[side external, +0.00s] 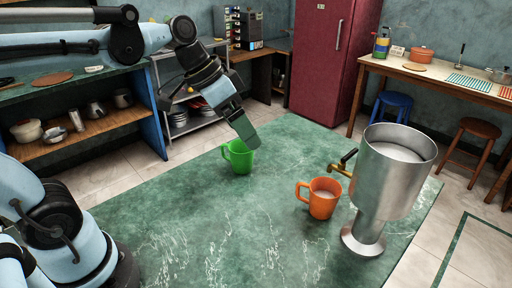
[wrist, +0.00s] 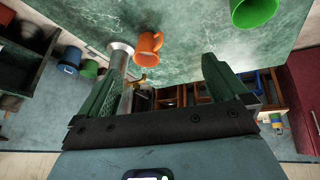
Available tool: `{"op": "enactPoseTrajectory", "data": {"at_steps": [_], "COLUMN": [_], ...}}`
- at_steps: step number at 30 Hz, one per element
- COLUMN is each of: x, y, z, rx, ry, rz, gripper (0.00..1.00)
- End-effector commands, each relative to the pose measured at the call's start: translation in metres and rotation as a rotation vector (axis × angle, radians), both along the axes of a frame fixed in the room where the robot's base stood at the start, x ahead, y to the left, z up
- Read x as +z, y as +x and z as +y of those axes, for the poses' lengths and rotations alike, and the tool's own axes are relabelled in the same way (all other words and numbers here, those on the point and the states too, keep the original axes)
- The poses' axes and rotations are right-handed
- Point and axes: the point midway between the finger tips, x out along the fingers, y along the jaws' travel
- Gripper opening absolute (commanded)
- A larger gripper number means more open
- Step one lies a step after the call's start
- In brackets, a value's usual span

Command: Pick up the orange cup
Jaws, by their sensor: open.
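The orange cup (side external: 321,199) stands upright on the green marbled table (side external: 225,225), its handle toward the left, with something pale inside. It shows near the top middle of the wrist view (wrist: 147,48). A green cup (side external: 238,157) stands further back on the table, to the left of the orange cup; it shows at the top right of the wrist view (wrist: 252,11). My gripper (side external: 248,140) hangs beside the green cup in the side view, apart from the orange cup. In the wrist view its two fingers (wrist: 165,80) are wide apart with nothing between them.
A large metal dispenser (side external: 384,190) with a brass tap (side external: 341,169) stands just right of the orange cup; it also shows in the wrist view (wrist: 121,62). The table's front left and middle are clear. A red fridge (side external: 333,60) and a wooden counter (side external: 430,78) stand behind.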

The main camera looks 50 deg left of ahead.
Motion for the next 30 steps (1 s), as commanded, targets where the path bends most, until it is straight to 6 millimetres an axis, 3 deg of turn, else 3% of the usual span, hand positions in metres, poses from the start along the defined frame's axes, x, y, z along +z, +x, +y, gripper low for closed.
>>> {"op": "enactPoseTrajectory", "data": {"at_steps": [11, 23, 26, 30], "x": [0.006, -0.011, -0.018, -0.067], "y": [0.071, 0.128, 0.136, 0.135], "z": [-0.027, -0.023, -0.017, -0.018], "rx": [-0.501, -1.017, -1.123, -1.134], "ry": [-0.233, -0.502, -0.555, -0.557], "rz": [-0.041, -0.389, -0.514, -0.525], "gripper": [1.0, 1.0, 1.0, 1.0]}}
